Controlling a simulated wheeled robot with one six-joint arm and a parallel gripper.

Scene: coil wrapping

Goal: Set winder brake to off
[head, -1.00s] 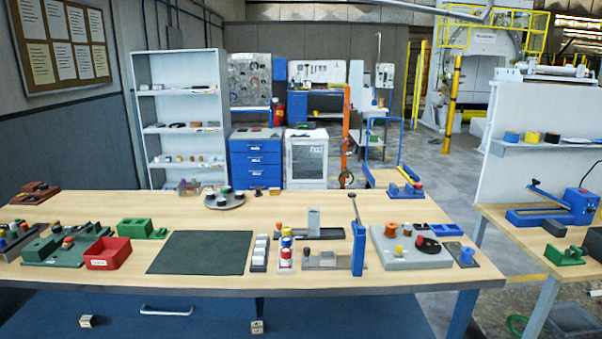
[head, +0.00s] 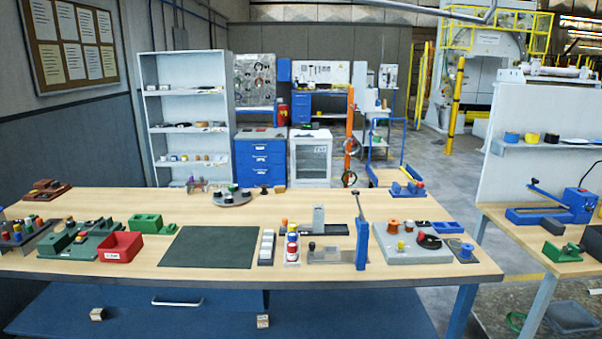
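No label marks the winder brake, so I cannot tell for sure which part it is or how it is set. A grey plate (head: 388,252) on the right of the workbench carries an orange spool (head: 393,227), a black disc (head: 429,241) and small knobs. To its left stands a blue upright block (head: 362,245) with a grey lever (head: 358,206) rising from it, tilted slightly left. At the right, a side table holds a blue device (head: 538,214) with a slanted lever. My gripper is not in view.
The wooden workbench (head: 120,205) spans the front. It holds a dark green mat (head: 208,247), a red bin (head: 120,247), green blocks (head: 146,223) and a round grey tray (head: 233,201). A floor gap separates it from the right side table (head: 492,212).

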